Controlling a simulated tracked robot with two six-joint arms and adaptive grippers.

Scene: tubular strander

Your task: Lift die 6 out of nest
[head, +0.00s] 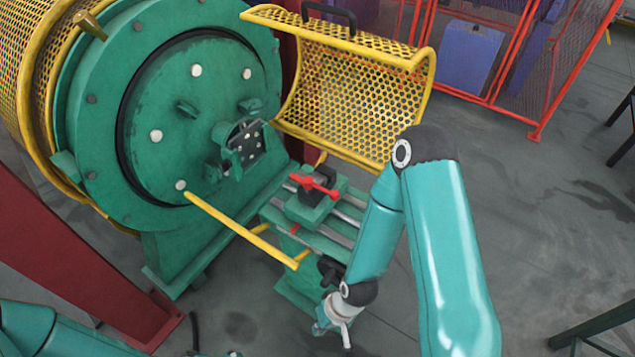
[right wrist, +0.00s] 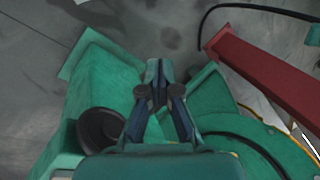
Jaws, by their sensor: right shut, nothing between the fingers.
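I cannot make out die 6 or its nest for certain in either view. A green block with a red handle (head: 314,187) sits on the rails in front of the drum; whether a die is in it cannot be seen. My right gripper (head: 322,328) is low in the head view, below the rail bench, partly hidden by its own wrist. In the right wrist view its two fingers (right wrist: 160,98) are together with nothing between them. Green machine parts lie beyond them. My left arm shows at the lower left of the head view, but its gripper is not visible.
The green drum (head: 170,110) stands at left, with yellow bars (head: 245,232) sticking out. A yellow mesh guard (head: 350,90) stands open behind the bench. A red beam (head: 80,260) is at lower left. A black round knob (right wrist: 100,130) lies left of the fingers. The floor at right is mostly clear.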

